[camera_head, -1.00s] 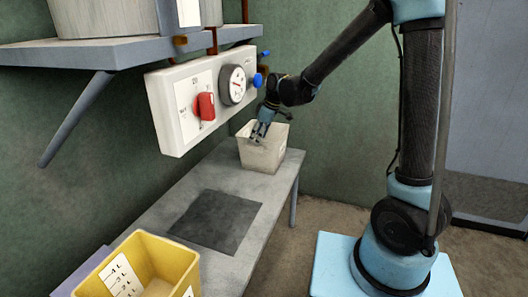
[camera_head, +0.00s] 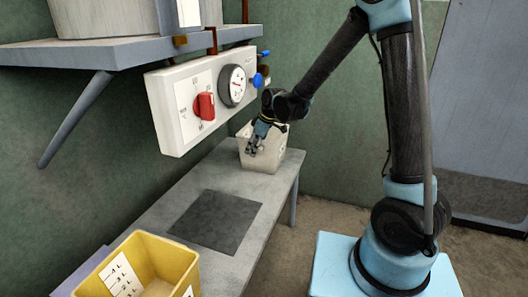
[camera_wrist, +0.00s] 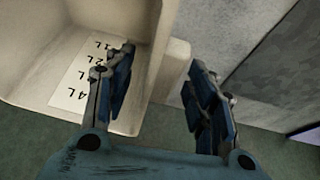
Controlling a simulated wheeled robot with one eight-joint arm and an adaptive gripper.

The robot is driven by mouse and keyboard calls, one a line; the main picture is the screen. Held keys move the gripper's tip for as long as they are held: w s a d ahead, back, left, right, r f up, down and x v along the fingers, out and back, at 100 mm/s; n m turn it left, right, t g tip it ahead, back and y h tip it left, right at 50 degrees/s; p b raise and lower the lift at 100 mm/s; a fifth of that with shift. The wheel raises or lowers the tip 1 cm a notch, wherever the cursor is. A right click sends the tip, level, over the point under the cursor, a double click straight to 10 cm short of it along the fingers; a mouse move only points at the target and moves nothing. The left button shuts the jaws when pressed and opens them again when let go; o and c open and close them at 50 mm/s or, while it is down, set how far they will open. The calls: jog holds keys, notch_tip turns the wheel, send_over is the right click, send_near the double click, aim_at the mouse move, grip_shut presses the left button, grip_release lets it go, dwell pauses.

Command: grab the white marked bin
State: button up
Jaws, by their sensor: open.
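The white bin (camera_head: 267,156) stands upright at the far end of the grey bench. The bin's wall (camera_wrist: 165,72) lies between the two fingers. A white label (camera_wrist: 85,75) with litre marks shows on the bin's inner face. I cannot tell whether either finger touches the wall.
The grey bench (camera_head: 165,220) carries a dark square plate (camera_head: 216,221) and a yellow marked bin (camera_head: 150,262) at its near end. A white control panel (camera_head: 200,105) with a red knob and a gauge hangs on the wall, below a shelf (camera_head: 110,52).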

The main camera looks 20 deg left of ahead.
grip_shut()
